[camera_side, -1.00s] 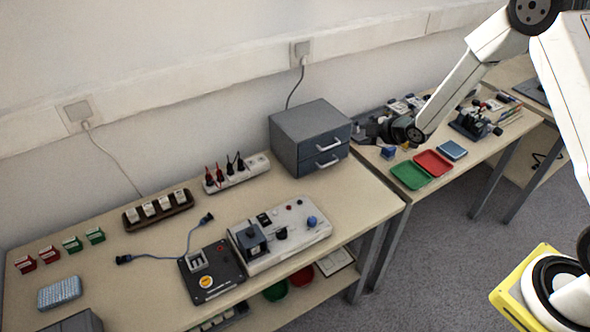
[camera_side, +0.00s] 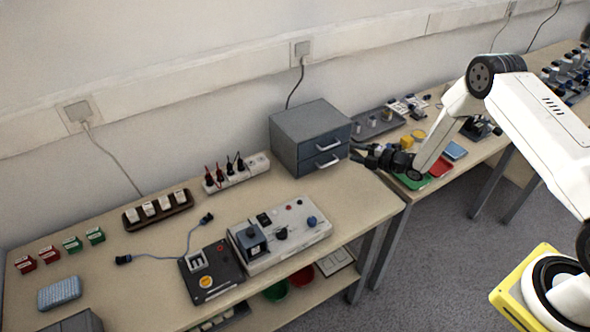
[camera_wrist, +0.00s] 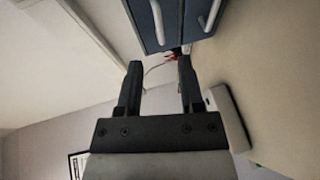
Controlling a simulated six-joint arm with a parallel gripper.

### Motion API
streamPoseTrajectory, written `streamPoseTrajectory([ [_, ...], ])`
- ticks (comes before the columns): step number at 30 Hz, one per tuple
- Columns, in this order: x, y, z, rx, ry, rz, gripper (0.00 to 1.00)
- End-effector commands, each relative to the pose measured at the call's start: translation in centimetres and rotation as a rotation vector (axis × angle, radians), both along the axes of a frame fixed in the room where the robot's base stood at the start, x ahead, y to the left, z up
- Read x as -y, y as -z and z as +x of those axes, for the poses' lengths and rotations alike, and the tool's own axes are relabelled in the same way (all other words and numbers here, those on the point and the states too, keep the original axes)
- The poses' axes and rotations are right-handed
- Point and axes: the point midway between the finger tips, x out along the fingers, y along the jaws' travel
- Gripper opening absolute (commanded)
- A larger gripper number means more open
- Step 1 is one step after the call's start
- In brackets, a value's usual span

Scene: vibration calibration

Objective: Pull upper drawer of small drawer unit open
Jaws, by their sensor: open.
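The small blue-grey drawer unit (camera_side: 300,122) stands against the wall at the back of the near bench. Its upper drawer has a white bar handle (camera_side: 328,144), and the lower drawer has a matching handle (camera_side: 327,161). Both drawers look shut. My gripper (camera_side: 356,157) is just right of the drawer fronts, apart from the handles. In the wrist view the two dark fingers (camera_wrist: 160,68) are spread with nothing between them. The upper handle (camera_wrist: 157,20) and the lower handle (camera_wrist: 209,17) show beyond the fingertips there.
A power strip (camera_side: 237,173) with plugs lies left of the unit. A white control box (camera_side: 300,232) sits in front. On the right bench, a green tray (camera_side: 412,182) and a red tray (camera_side: 441,168) lie beneath my arm. Bare bench top (camera_side: 350,195) lies before the unit.

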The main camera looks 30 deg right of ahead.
Motion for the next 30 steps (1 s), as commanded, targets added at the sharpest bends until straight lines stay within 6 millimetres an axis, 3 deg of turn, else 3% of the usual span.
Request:
streamPoseTrajectory([
  [8, -0.4, 0.2, 0.9, -0.001, -0.001, 0.001, 0.48],
  [30, -2.9, 1.4, 6.7, -0.002, 0.0, 0.001, 0.48],
])
